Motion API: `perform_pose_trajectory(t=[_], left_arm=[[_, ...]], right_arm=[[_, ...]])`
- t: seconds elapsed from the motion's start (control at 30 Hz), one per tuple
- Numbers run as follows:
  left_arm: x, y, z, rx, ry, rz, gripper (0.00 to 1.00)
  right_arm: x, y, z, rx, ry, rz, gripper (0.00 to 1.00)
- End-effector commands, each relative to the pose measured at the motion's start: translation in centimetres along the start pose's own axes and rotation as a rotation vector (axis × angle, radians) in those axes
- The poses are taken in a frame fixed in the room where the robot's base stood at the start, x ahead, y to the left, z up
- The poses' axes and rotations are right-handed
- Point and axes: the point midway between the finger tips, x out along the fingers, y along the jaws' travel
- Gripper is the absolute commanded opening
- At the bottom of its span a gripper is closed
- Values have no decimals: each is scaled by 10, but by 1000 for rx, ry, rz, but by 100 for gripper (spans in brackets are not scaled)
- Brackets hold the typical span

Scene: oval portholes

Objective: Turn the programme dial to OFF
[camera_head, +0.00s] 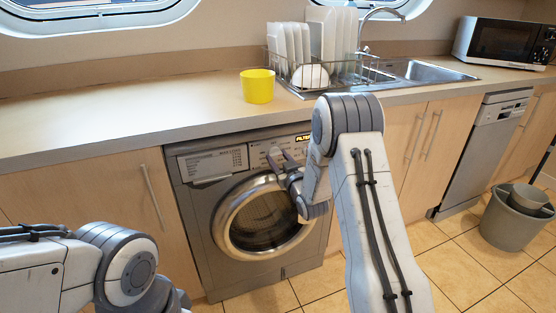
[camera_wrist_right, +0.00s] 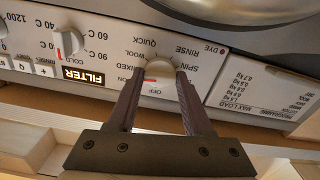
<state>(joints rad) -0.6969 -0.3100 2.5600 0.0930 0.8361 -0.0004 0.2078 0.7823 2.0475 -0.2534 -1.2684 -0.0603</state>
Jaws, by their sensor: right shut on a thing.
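The washing machine (camera_head: 262,215) stands under the counter, its round door closed. Its control panel fills the top of the right wrist view, upside down. The pale programme dial (camera_wrist_right: 160,69) sits between the fingertips of my right gripper (camera_wrist_right: 160,74), which is shut on it. Words such as QUICK, RINSE, SPIN and WOOL ring the dial, and OFF shows between the fingers. In the head view my right gripper (camera_head: 284,158) reaches the panel and hides the dial. My left arm is at lower left; its gripper is not visible.
A second dial with a red mark (camera_wrist_right: 69,42) and a lit FILTER display (camera_wrist_right: 84,76) are beside the programme dial. A yellow cup (camera_head: 257,86) and a dish rack (camera_head: 318,72) stand on the counter above. A grey bucket (camera_head: 512,222) stands on the floor at right.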

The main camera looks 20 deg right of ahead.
Motion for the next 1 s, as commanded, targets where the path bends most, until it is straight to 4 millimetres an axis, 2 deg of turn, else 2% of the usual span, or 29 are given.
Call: perform_pose_trajectory(t=[0.27,1.0], left_arm=[[16,-1,1,0,0,0,50],[79,-6,4,0,0,0,50]], right_arm=[[0,0,3,-161,1,0,0],[-1,0,4,-856,2,0,0]])
